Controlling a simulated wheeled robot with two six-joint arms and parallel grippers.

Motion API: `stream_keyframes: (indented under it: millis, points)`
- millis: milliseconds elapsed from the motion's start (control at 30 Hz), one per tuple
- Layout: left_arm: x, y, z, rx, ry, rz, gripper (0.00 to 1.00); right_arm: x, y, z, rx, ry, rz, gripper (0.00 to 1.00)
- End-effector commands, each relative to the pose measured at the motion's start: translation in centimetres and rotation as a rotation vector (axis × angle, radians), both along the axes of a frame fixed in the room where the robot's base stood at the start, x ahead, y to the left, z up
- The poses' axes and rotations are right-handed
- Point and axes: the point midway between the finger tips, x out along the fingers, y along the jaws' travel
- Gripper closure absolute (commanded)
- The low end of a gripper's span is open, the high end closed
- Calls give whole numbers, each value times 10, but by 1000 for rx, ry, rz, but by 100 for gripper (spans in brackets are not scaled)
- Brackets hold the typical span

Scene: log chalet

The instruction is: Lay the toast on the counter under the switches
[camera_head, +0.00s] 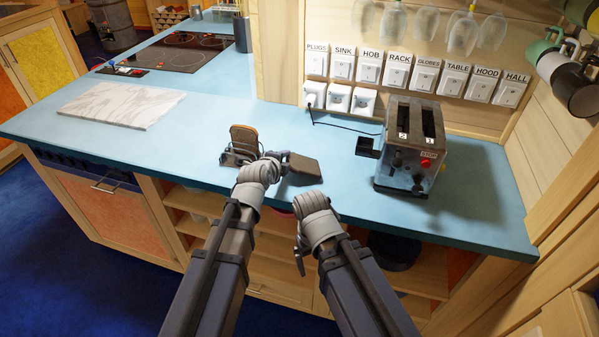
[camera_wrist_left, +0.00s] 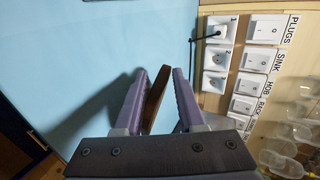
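The toast (camera_head: 244,138) is a brown slice standing tilted at my left gripper, over the blue counter (camera_head: 215,105). In the left wrist view the toast (camera_wrist_left: 157,98) shows edge-on between the two purple fingers of my left gripper (camera_wrist_left: 160,90), which stand apart with gaps beside it. In the head view my left gripper (camera_head: 241,150) is low over the counter; whether the toast touches the counter is hard to tell. The labelled white switches (camera_head: 396,72) are on the wooden wall behind. My right gripper (camera_head: 300,262) hangs before the counter's front edge, its fingers hardly visible.
White sockets (camera_head: 339,98) with a plugged black cable sit below the switches. A marble board (camera_head: 122,105) and a hob (camera_head: 182,52) are further left. Counter below the sockets is clear.

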Motion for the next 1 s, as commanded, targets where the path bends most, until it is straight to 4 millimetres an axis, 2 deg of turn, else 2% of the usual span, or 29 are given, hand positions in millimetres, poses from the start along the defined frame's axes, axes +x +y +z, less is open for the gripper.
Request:
stream_keyframes:
  millis: [600,1000]
  points:
    - [-59,20,35,0,0,0,62,0,0,35,0,0,0,5]
    - [-60,20,34,0,0,0,62,0,0,35,0,0,0,5]
